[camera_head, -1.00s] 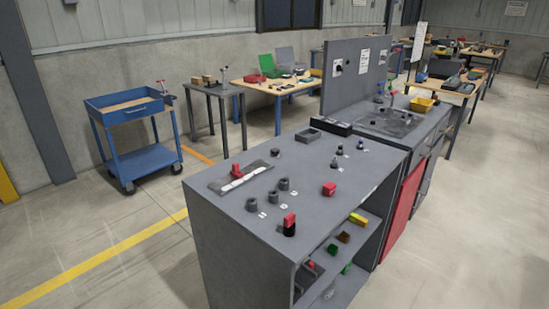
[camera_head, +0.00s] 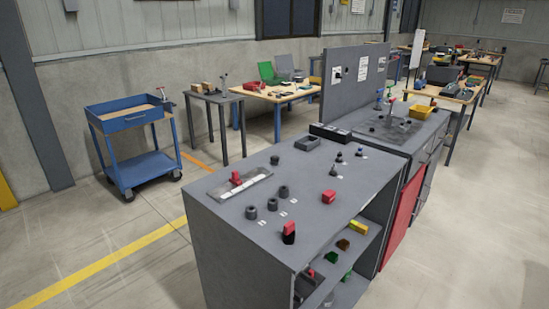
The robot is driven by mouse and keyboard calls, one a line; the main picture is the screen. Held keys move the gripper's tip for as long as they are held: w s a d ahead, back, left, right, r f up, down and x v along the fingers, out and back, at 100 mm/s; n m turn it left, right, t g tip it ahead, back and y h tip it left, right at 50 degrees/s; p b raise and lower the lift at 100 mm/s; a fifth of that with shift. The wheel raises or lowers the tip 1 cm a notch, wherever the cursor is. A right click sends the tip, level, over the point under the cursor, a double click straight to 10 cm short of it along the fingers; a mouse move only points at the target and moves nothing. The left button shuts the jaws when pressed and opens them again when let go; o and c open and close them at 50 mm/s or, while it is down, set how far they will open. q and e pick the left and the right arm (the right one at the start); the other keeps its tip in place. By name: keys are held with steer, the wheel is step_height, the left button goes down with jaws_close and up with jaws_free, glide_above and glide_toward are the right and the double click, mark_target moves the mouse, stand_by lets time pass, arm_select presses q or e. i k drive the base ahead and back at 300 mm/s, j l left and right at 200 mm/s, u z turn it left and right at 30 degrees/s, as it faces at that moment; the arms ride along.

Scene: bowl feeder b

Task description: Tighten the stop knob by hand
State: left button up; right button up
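A grey workbench (camera_head: 225,240) stands in front of me. On its top, a red knob-like part (camera_head: 236,178) sits on a flat grey plate (camera_head: 218,193) with a white strip. A black piece with a red top (camera_head: 289,232) stands upright near the front edge. A red block (camera_head: 329,197) lies farther right. I cannot tell which of these is the stop knob, or whether it is tight. Several dark round collars (camera_head: 272,204) stand in a row between them. Neither of my grippers is in view.
A low grey tray (camera_head: 307,143) and small dark knobs (camera_head: 339,157) sit farther back on the bench. Open shelves below hold a yellow block (camera_head: 358,227) and green parts (camera_head: 330,257). A blue cart (camera_head: 125,122) stands at left. The floor on the right is clear.

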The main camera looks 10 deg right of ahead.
mark_target(273, 159)
steer(key=i+j+u, duration=0.6)
steer(key=i+j, duration=0.25)
steer(key=i+j+u, duration=0.5)
steer(key=i+u, duration=0.15)
steer(key=i, duration=0.3)
steer(key=i+z, duration=0.2)
steer(key=i, duration=0.45)
steer(key=i+j+z, duration=0.15)
steer(key=i, duration=0.5)
steer(key=i+z, duration=0.6)
steer(key=z, duration=0.2)
steer(key=i+j+z, duration=0.1)
steer(key=i+z, duration=0.3)
steer(key=k, duration=0.1)
